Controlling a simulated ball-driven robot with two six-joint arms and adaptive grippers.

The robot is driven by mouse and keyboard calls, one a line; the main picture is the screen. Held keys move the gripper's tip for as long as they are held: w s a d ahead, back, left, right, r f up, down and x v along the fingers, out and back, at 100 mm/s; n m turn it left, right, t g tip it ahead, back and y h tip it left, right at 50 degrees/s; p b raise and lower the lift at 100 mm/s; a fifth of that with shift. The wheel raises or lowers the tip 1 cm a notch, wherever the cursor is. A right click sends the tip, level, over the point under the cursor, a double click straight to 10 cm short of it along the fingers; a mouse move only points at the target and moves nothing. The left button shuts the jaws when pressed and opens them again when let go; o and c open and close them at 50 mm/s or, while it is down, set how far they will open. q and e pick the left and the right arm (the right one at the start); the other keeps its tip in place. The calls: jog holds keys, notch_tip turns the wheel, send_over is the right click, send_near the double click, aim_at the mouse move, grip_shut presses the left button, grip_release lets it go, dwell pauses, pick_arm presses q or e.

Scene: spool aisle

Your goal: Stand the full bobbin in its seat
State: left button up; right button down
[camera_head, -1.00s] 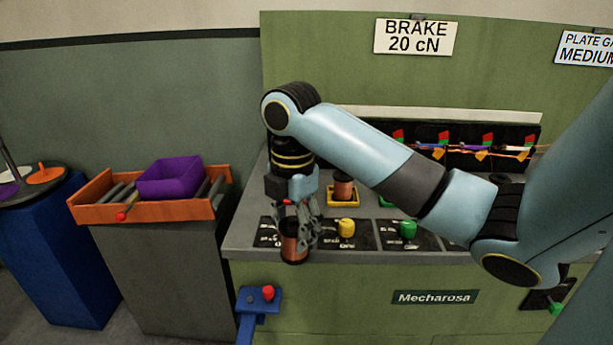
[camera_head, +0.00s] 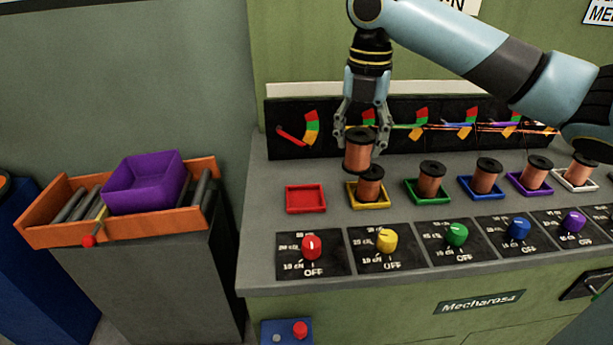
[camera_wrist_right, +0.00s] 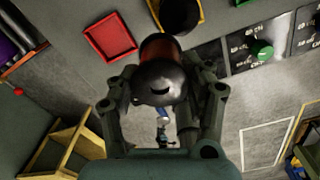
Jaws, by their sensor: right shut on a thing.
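My right gripper (camera_head: 365,125) is shut on a full copper bobbin with black ends (camera_head: 357,155). It holds the bobbin roughly upright in the air, in front of the bobbin in the yellow seat as the head view sees it. The bobbin also shows between the fingers in the right wrist view (camera_wrist_right: 160,78). The red seat (camera_head: 305,198) is a shallow square tray on the grey bench and is empty. It lies left of the held bobbin and also shows in the wrist view (camera_wrist_right: 108,37). My left gripper is in neither view.
Copper bobbins stand in the yellow (camera_head: 366,202), green (camera_head: 428,198), blue (camera_head: 485,188) and further seats to the right. Coloured knobs line the bench front, with a red knob (camera_head: 311,246) nearest left. An orange tray (camera_head: 50,233) with a purple bin (camera_head: 147,183) stands left.

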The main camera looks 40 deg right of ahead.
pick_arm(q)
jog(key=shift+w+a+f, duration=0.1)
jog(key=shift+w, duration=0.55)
pick_arm(e)
jog(key=shift+w+a+f, duration=0.95)
jog(key=shift+w+f, duration=0.45)
jog(key=shift+f, duration=0.25)
jog(key=shift+w+a+f, duration=0.9)
jog(key=shift+w+f, duration=0.45)
jog(key=shift+f, duration=0.25)
jog(key=shift+w+a+f, duration=0.95)
jog(key=shift+w+f, duration=0.45)
jog(key=shift+f, duration=0.25)
jog(key=c, duration=0.7)
grip_release()
jog(key=shift+f, duration=0.15)
jog(key=shift+c, duration=0.2)
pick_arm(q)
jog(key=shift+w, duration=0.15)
pick_arm(e)
jog(key=shift+o, duration=1.2)
pick_arm(q)
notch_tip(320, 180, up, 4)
jog(key=p, duration=0.4)
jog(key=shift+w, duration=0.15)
pick_arm(e)
notch_tip(320, 180, up, 12)
jog(key=shift+r, duration=0.2)
